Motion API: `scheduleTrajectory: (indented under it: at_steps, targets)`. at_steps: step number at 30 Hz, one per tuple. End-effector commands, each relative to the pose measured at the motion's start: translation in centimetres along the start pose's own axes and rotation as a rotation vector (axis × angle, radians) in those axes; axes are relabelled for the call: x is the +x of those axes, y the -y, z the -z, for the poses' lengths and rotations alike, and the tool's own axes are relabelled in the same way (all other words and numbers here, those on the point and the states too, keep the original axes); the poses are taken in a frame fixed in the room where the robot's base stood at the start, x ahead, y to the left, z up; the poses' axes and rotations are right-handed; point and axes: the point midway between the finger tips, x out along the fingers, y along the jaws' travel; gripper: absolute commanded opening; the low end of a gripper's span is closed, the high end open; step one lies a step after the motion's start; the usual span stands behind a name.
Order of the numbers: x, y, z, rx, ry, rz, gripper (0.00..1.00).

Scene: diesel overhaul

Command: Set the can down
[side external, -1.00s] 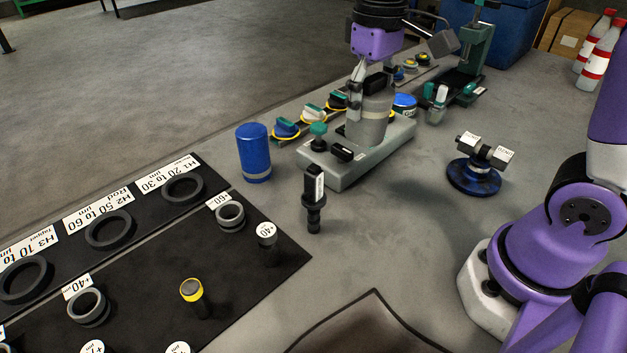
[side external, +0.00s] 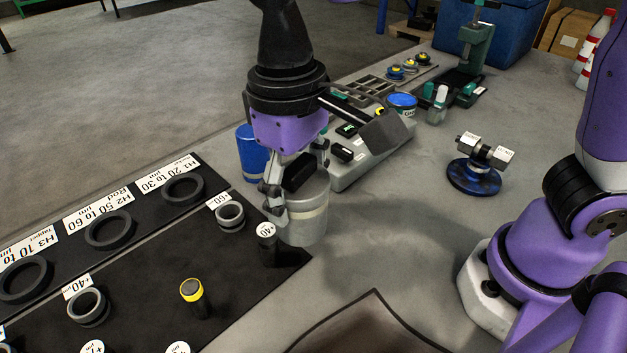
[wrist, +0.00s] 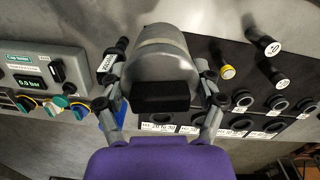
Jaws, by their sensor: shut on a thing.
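The can is a grey cylinder with a pale band (side external: 305,212), upright in the side view, beside the right corner of the black mat. In the wrist view the can (wrist: 165,55) sits between my two fingers. My gripper (side external: 292,190) is shut on the can's sides, with a finger on each side. I cannot tell whether the can's base touches the bench or hangs just above it.
A +40 plug (side external: 267,240) stands at the mat's edge close to the can. A black labelled tool (wrist: 116,52) is beside the can, hidden in the side view. A blue cylinder (side external: 247,150) and grey tester box (side external: 375,150) are behind. Bare bench (side external: 400,265) lies right.

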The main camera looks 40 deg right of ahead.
Motion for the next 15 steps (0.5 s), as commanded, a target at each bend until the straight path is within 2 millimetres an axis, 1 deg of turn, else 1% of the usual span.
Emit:
scheduleTrajectory:
  at_steps: [3, 7, 11, 15]
  targets:
    - [1.6, 1.6, -1.3, 0.074, 0.01, 0.0, 0.26]
    - [3.0, 2.9, -2.4, 0.15, 0.015, 0.003, 0.26]
    - [4.8, 3.4, -3.0, 0.188, 0.021, 0.003, 0.26]
    - [7.0, 3.4, -2.9, 0.195, 0.02, 0.003, 0.26]
